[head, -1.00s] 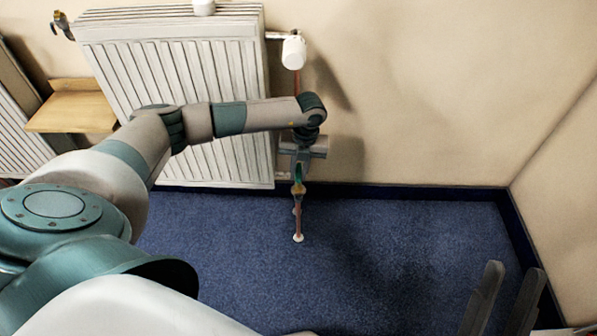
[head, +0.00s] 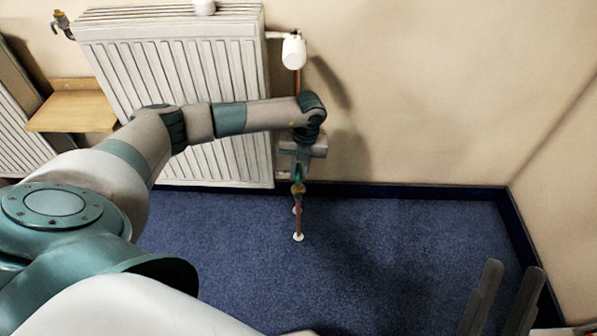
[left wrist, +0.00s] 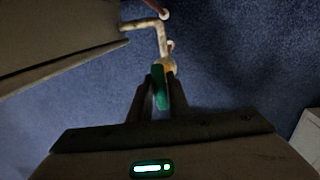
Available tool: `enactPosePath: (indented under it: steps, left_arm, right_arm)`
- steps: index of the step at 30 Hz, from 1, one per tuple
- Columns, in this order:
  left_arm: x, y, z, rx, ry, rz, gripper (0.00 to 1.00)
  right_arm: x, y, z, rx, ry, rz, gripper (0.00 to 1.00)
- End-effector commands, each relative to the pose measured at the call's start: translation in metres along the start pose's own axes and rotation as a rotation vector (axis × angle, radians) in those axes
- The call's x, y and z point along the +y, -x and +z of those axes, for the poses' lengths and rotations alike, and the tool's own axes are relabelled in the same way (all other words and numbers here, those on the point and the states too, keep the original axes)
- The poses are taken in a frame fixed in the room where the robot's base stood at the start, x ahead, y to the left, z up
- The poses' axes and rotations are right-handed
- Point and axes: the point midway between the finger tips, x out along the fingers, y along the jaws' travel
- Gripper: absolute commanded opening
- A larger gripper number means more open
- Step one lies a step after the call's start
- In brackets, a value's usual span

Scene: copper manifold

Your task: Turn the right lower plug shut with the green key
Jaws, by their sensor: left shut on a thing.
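My left gripper (head: 299,170) reaches down beside the radiator's lower right corner. It is shut on the green key (left wrist: 160,87), which shows between its fingers in the left wrist view. The key's far end is at the brass-coloured lower plug (left wrist: 169,66), on top of the copper pipe; in the head view the plug (head: 298,188) sits just below the fingers. Whether the key is fully seated on it I cannot tell. My right gripper (head: 513,268) is open and empty at the lower right of the head view.
The white radiator (head: 180,110) stands against the wall left of my left gripper. A white thermostat head (head: 293,51) is above it. A wooden shelf (head: 75,110) is at the left. Blue carpet (head: 400,250) is clear to the right.

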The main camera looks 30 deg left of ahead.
Motion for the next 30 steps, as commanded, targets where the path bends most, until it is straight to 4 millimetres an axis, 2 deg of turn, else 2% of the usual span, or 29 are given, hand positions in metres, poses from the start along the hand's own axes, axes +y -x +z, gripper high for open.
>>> enactPosePath:
  steps: [30]
  left_arm:
    - [-0.001,-0.012,0.0,0.0,0.0,0.0,0.0]
  right_arm:
    - [0.001,0.005,0.005,-0.001,0.001,0.0,0.31]
